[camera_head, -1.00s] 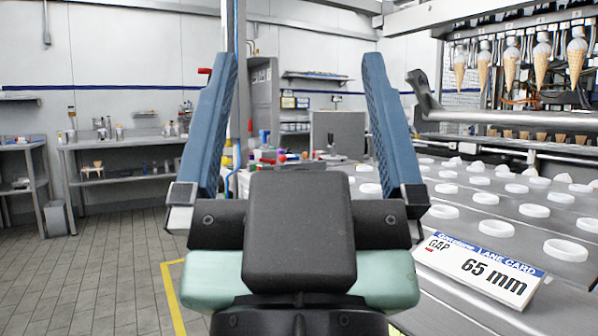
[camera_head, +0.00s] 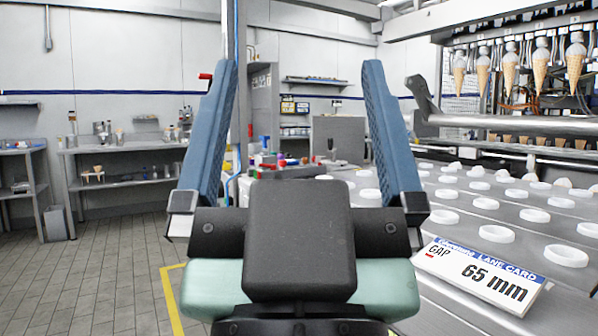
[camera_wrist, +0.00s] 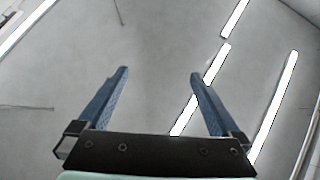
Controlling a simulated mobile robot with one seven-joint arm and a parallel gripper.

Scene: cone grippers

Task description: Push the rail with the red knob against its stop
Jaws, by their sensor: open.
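My gripper (camera_head: 300,64) stands upright in the middle of the head view, with its two blue fingers wide apart and nothing between them. In the wrist view my gripper (camera_wrist: 159,72) is also open and empty, facing the ceiling. A small red piece (camera_head: 205,76) shows just left of the left finger's tip, partly hidden behind it; I cannot tell whether it is the rail's knob. A silver bar (camera_head: 500,121) runs above the right-hand table, apart from my gripper; no red knob shows on it. No stop can be made out.
Cones (camera_head: 575,50) hang at the back right. A bench (camera_head: 120,148) stands at the back left. The tiled floor (camera_head: 100,270) at left is clear.

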